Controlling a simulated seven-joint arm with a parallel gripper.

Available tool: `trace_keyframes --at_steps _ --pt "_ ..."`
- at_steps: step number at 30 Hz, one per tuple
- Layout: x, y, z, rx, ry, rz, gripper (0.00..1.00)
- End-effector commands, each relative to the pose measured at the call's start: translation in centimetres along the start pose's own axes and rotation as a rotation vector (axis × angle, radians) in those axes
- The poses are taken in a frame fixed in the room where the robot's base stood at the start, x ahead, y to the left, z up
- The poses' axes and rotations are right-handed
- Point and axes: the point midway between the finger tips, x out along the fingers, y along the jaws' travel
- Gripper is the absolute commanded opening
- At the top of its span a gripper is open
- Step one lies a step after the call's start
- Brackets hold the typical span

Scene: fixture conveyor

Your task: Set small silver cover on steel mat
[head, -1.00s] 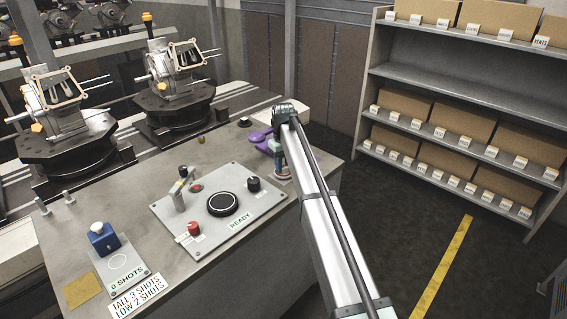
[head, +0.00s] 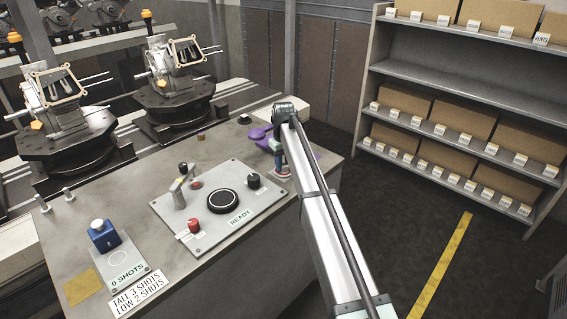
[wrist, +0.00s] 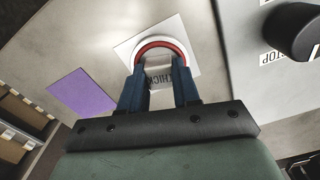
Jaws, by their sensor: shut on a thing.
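My gripper (wrist: 160,92), with dark blue fingers, points down at the bench's right end. It is shut on a round part (wrist: 160,43) with a red band and pale rim, close over a white card (wrist: 127,50). The word THICK shows between the fingers; the rest of the part is hidden. In the head view my gripper (head: 281,160) is partly behind my arm. I cannot pick out a small silver cover or a steel mat with certainty. Silver housings with frame-like tops stand on two dark turntables, left (head: 60,157) and right (head: 172,118).
A grey control panel (head: 170,212) marked READY has a black round pad (head: 222,203), a red button (head: 194,226), a lever and black knobs. A purple patch (wrist: 81,105) lies beside the card. A blue block (head: 103,238) stands front left. Shelves with boxes (head: 400,105) are right.

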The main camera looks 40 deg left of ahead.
Motion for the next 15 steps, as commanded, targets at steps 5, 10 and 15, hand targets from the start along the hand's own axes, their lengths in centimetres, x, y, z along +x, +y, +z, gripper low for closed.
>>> trace_keyframes --at_steps 5,10,15 --pt "0.22 0.00 0.00 0.000 0.000 0.000 0.00" --pt "0.38 0.00 0.00 0.000 0.000 0.000 0.33" --pt "0.38 0.00 -0.01 0.000 0.000 0.000 0.49"
